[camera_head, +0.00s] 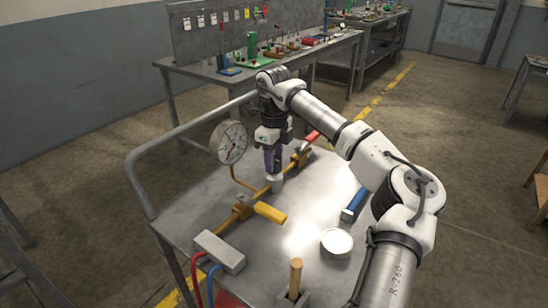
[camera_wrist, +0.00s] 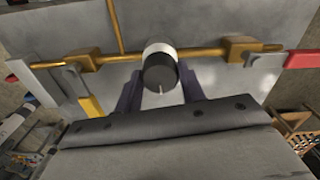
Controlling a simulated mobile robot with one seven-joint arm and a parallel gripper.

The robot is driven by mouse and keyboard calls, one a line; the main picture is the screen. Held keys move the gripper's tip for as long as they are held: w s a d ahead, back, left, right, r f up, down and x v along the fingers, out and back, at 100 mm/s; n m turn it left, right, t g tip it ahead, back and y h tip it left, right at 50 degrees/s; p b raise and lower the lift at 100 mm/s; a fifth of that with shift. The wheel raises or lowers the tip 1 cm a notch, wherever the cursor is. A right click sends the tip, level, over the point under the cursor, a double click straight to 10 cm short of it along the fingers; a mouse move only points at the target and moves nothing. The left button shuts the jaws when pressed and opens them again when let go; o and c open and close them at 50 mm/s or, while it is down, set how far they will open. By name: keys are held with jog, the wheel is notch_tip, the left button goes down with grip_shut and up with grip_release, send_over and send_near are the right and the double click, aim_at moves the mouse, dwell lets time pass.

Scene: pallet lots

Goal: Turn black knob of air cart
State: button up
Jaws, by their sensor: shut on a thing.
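The air cart (camera_head: 215,190) is a grey metal cart with a rail handle and a brass pipe across its top. The black knob (camera_wrist: 160,74), with a pale pointer mark, sits on a white collar on the pipe in the wrist view. My gripper (camera_wrist: 160,88) points at it from above, with one dark finger on each side, shut on the knob. In the head view my gripper (camera_head: 273,160) comes down onto the pipe's middle and hides the knob. The pale collar (camera_head: 275,183) shows just below the fingers.
A round gauge (camera_head: 229,142) stands left of my gripper. A yellow lever (camera_head: 270,213) and a red lever (camera_head: 312,137) sit on valves at either side. A blue-handled item (camera_head: 354,205), a white round dish (camera_head: 336,241) and a grey block (camera_head: 219,251) rest on the cart.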

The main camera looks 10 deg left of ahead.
jog(key=shift+m, duration=0.4)
jog(key=m, duration=0.2)
jog(key=shift+r+m, duration=0.1)
jog(key=shift+m, duration=0.2)
jog(key=m, duration=0.4)
jog(key=shift+m, duration=0.3)
jog(key=m, duration=0.4)
jog(key=shift+m, duration=1.9)
